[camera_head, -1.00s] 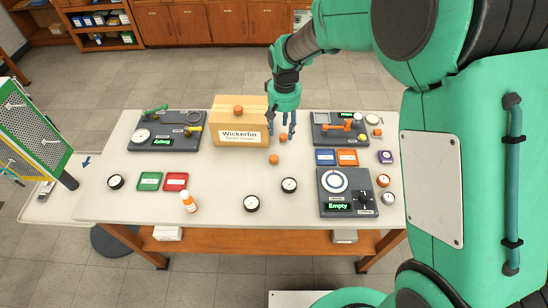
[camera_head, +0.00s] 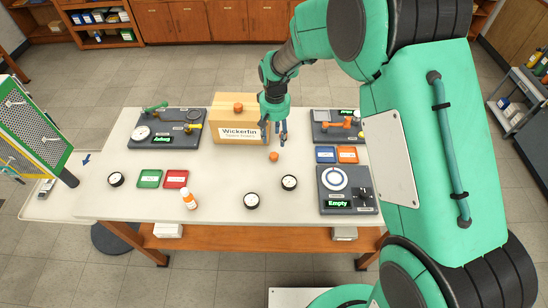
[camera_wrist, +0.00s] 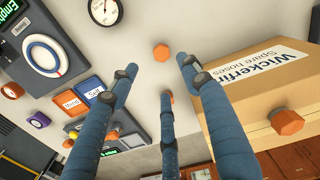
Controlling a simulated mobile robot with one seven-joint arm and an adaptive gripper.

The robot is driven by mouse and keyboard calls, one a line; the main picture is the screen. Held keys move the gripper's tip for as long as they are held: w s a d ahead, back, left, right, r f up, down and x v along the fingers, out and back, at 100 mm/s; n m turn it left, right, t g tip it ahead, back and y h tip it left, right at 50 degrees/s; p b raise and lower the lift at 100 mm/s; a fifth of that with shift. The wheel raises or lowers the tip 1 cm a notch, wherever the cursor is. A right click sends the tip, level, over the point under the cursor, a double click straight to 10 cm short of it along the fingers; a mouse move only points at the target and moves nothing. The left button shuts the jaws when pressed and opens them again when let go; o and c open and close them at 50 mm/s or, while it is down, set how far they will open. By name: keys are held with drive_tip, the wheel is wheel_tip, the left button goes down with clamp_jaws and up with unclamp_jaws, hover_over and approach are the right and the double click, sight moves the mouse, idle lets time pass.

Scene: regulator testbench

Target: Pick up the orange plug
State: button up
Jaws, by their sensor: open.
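Several orange plugs are in view. One orange plug (camera_head: 274,156) lies alone on the tabletop just in front of my gripper (camera_head: 277,139); it also shows in the wrist view (camera_wrist: 161,53), beyond the fingertips. A second orange plug (camera_wrist: 168,97) is on the table, mostly hidden behind a finger in the wrist view and not clearly seen in the head view. A third orange plug (camera_head: 238,106) sits on top of the cardboard box; it shows at right in the wrist view (camera_wrist: 287,121). My gripper is open and empty, its fingers (camera_wrist: 157,76) spread, pointing down at the table.
The cardboard box (camera_head: 240,134) marked Wickerfin stands close left of my gripper. Blue (camera_head: 326,155) and orange (camera_head: 347,154) trays and the "Empty" panel (camera_head: 325,188) lie right. Two gauges (camera_head: 289,182) (camera_head: 252,200) lie in front. My arm covers the table's right end.

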hover_over(274, 156)
drive_tip(key=f, duration=0.6)
drive_tip(key=shift+w+d+f+b, duration=0.15)
drive_tip(key=shift+w+f+b, duration=0.05)
drive_tip(key=shift+f+b, duration=0.15)
drive_tip(key=shift+s+f+b, duration=0.1)
drive_tip(key=shift+f+b, duration=0.25)
drive_tip(key=shift+f, duration=2.3)
drive_tip(key=shift+c, duration=0.2)
drive_tip(key=c, duration=1)
